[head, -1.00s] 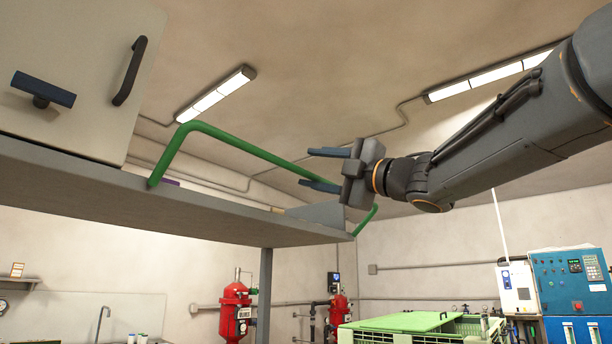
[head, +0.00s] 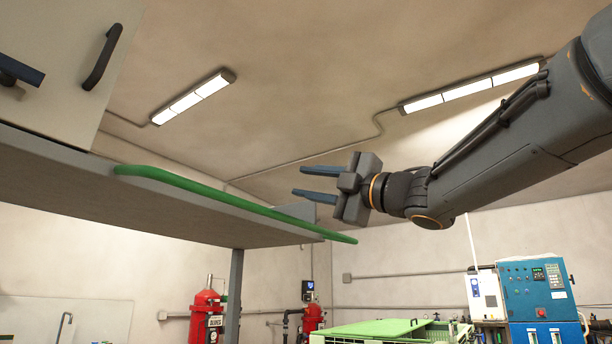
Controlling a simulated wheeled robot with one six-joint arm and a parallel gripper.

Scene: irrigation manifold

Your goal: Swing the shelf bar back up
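The shelf bar is a green rail (head: 235,202) along the front edge of the raised grey shelf (head: 120,205). It lies low, about level with the shelf edge, and its right end reaches past the shelf's right corner. My gripper (head: 299,181) is above and to the right of the bar's middle in the picture. Its two blue-grey fingers point left, spread apart with nothing between them. I see no contact with the bar. How far apart they are in depth is hard to tell.
A pale cabinet (head: 60,75) with a dark handle (head: 102,57) and a dark lever (head: 18,70) stands on the shelf's left. A grey post (head: 233,300) is below the shelf. A green crate (head: 385,328) and blue control box (head: 538,290) are lower right. Space around my gripper looks clear.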

